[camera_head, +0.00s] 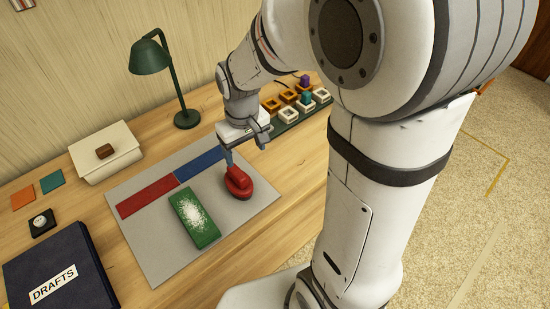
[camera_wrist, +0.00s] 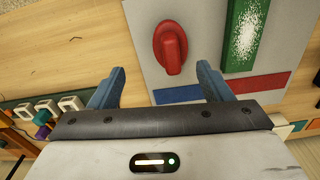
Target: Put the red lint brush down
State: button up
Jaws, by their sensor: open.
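The red lint brush (camera_head: 238,183) rests on the grey mat (camera_head: 150,244), right of a green strip (camera_head: 194,218) with white lint on it. The brush also shows in the wrist view (camera_wrist: 170,47), beyond the fingertips, with its handle up. My gripper (camera_head: 245,148) is above the mat's back edge, close behind the brush. In the wrist view its two blue fingers (camera_wrist: 160,80) are wide apart, with nothing held between them. The brush looks apart from both fingers.
The mat has a red strip (camera_head: 147,196) and a blue strip (camera_head: 201,164) at its back. A green lamp (camera_head: 186,118), a cream box (camera_head: 104,154) and a dark DRAFTS box (camera_head: 60,270) stand around it. A rack of small square holders (camera_head: 289,115) is at the back right.

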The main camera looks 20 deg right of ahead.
jog(key=s+d+r+m+t, duration=0.1)
jog(key=s+d+r, duration=0.2)
jog(key=s, duration=0.3)
jog(key=s+d+r+m+t, duration=0.1)
jog(key=s+d+r+m, duration=0.1)
jog(key=s, duration=0.4)
notch_tip(320, 180, up, 2)
jog(key=shift+d+r, duration=0.2)
jog(key=shift+d, duration=0.4)
jog(key=shift+s, duration=0.2)
